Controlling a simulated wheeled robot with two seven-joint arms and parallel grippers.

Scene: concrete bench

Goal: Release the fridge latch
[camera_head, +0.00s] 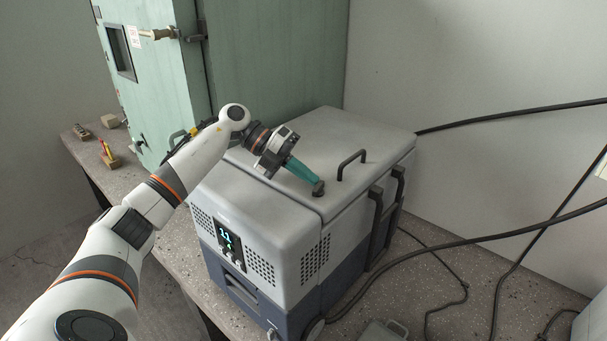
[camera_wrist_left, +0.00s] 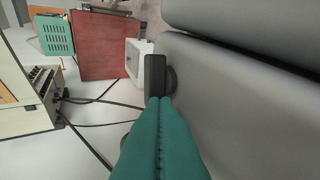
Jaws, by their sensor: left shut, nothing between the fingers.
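The fridge (camera_head: 258,220) is a grey and blue box with a lid (camera_head: 375,125) on the bench, and its top also fills the right of the left wrist view (camera_wrist_left: 250,110). A small dark latch (camera_head: 318,188) sits at the top front edge; in the left wrist view it looks like a black block with a round base (camera_wrist_left: 155,75). My left gripper (camera_head: 311,180) has teal fingers pressed together with nothing between them. Its tips (camera_wrist_left: 159,99) are right at the latch; I cannot tell whether they touch it. My right gripper is out of view.
A black handle (camera_head: 351,160) stands on the lid. A green cabinet (camera_head: 270,60) is behind the fridge. Black cables (camera_head: 480,225) run along the wall and bench at the right. Small blocks and tools (camera_head: 108,155) lie on the bench at the left.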

